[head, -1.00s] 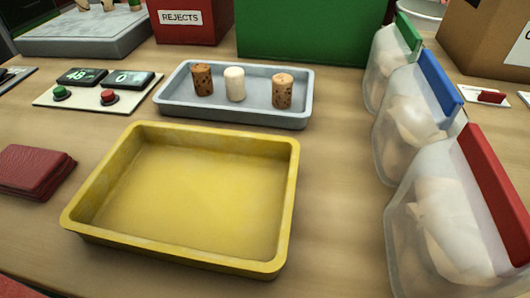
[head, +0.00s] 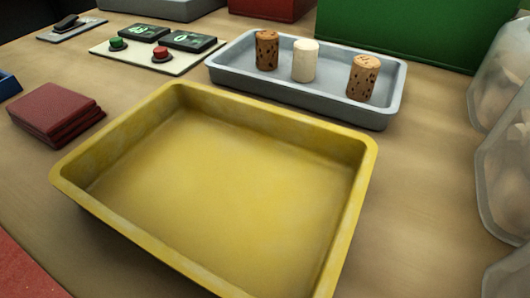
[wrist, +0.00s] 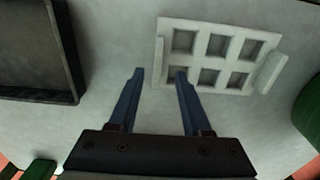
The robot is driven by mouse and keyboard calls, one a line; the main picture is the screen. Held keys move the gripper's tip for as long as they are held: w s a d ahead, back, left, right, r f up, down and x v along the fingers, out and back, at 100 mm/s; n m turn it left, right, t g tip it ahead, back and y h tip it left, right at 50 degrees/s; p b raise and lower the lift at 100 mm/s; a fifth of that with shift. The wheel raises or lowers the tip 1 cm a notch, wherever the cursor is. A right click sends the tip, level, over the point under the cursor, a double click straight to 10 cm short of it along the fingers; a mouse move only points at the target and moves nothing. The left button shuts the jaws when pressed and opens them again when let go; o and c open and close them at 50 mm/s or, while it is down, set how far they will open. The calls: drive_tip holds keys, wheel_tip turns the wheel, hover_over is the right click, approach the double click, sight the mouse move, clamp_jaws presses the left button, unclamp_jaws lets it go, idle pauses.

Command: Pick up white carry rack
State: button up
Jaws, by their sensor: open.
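In the wrist view, a white rack (wrist: 196,59) with several square openings lies on a pale surface, right of centre and beyond my fingertips. It has a raised light bar at its right end. My gripper (wrist: 157,74) is open, with two blue fingers apart and nothing between them. The right fingertip is close to the rack's lower left edge in the picture; I cannot tell the height between them. The head view shows neither the rack nor my gripper.
A dark tray (wrist: 38,94) is at the left in the wrist view, and a green object (wrist: 308,112) at the right. The head view shows an empty yellow tray (head: 341,150), a grey tray (head: 394,97) holding corks, a red cloth (head: 55,112) and clear bags (head: 504,180).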

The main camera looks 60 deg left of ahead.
drive_tip(key=f+b, duration=0.2)
drive_tip(key=f, duration=0.1)
drive_tip(key=f+b, duration=0.1)
drive_tip(key=f, duration=0.1)
drive_tip(key=shift+d, duration=0.3)
drive_tip(key=shift+r, duration=0.15)
clamp_jaws()
idle(0.9)
